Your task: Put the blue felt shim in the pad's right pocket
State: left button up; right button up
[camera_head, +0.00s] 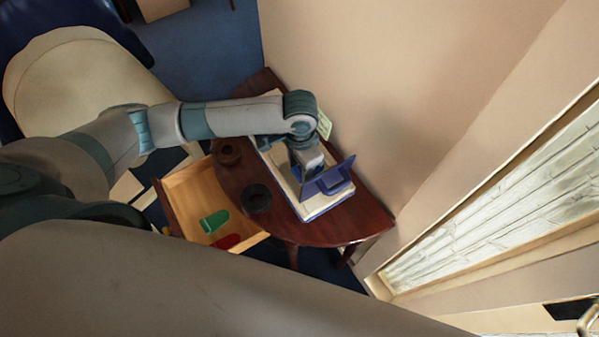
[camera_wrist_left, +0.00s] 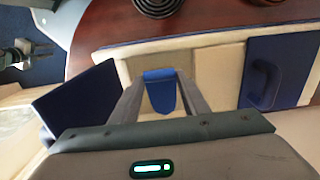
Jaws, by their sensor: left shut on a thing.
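The blue felt shim (camera_wrist_left: 161,92) shows in the left wrist view, upright between the fingers of my left gripper (camera_wrist_left: 163,88), which is shut on it. The cream pad (camera_head: 312,212) with blue edging lies on the table; it also shows in the left wrist view (camera_wrist_left: 122,60). The shim is over an uncovered tan pocket (camera_wrist_left: 208,68); I cannot tell whether it touches the bottom. A blue flap (camera_head: 328,183) with a handle stands raised beside my gripper. Another blue flap (camera_wrist_left: 285,70) with a handle lies flat. In the head view my wrist hides the shim.
The dark wooden table (camera_head: 345,222) stands against the wall. A black ring (camera_head: 257,198) and a brown ring (camera_head: 227,152) sit beside the pad. An open drawer (camera_head: 186,190) holds a green shim (camera_head: 214,222) and a red shim (camera_head: 227,241). A pale green card (camera_head: 324,125) stands behind.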

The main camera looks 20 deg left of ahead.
aim_at(299, 172)
pick_arm(q)
jog(key=shift+f+p, duration=0.3)
jog(key=shift+f, duration=1.3)
jog(key=shift+f, duration=0.1)
jog(key=o, duration=1)
notch_tip(299, 172, up, 12)
jog(key=b, duration=0.2)
jog(key=shift+b, duration=0.35)
